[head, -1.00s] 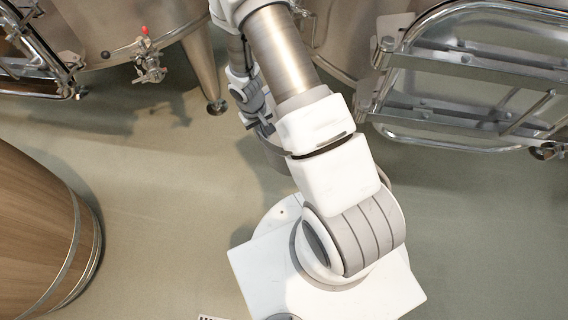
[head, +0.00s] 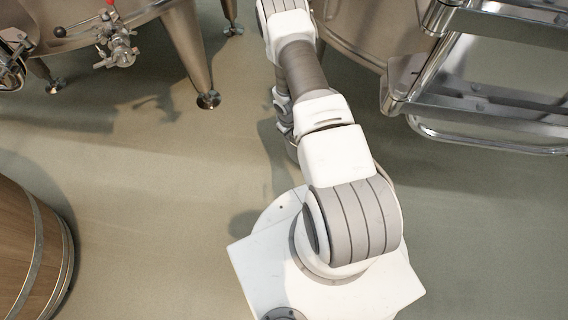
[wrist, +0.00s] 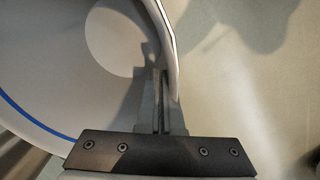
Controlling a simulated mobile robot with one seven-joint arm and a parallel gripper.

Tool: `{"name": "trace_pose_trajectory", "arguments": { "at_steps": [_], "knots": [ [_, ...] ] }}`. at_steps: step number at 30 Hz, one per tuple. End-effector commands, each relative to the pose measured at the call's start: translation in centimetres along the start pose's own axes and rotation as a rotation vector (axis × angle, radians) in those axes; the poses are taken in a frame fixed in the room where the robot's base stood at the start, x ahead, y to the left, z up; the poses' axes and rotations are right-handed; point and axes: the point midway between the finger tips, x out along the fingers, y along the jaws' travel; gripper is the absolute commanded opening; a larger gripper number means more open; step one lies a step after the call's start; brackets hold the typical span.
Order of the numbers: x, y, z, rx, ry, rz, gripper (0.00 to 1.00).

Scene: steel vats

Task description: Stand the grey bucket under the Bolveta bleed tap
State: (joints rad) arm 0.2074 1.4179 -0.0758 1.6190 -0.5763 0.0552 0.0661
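In the wrist view the grey bucket (wrist: 55,75) fills the left side, its pale inside and a blue line showing. My gripper (wrist: 160,85) has its fingers close together at the bucket's rim, with the wall between them. In the head view my arm hides my gripper and most or all of the bucket. A steel tap (head: 117,48) with a red-knobbed handle sits low on the vat (head: 75,12) at upper left, left of my arm. I can read no name on this vat.
A vat leg (head: 190,55) stands between the tap and my arm. A wooden barrel (head: 25,245) is at lower left. Steel steps (head: 490,100) are at upper right, and another vat (head: 375,30) stands behind my arm. The floor between barrel and vat is clear.

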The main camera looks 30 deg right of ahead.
Motion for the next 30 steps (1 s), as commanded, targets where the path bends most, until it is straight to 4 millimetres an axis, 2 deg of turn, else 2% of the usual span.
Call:
{"name": "trace_pose_trajectory", "arguments": {
  "at_steps": [1, 4, 8, 21, 25, 30],
  "knots": [
    [0.9, 0.2, 0.1, -0.004, 0.001, 0.001, 0.00],
    [1.6, 0.1, 0.1, -0.012, 0.002, 0.001, 0.00],
    [2.4, -1.1, -0.4, -0.016, 0.002, 0.001, 0.00],
    [6.5, -9.1, -3.9, -0.017, 0.002, 0.001, 0.00],
    [7.1, -10.5, -4.6, -0.014, 0.002, 0.001, 0.00],
    [7.6, -11.1, -4.8, -0.012, 0.002, 0.001, 0.00]
  ]
}}
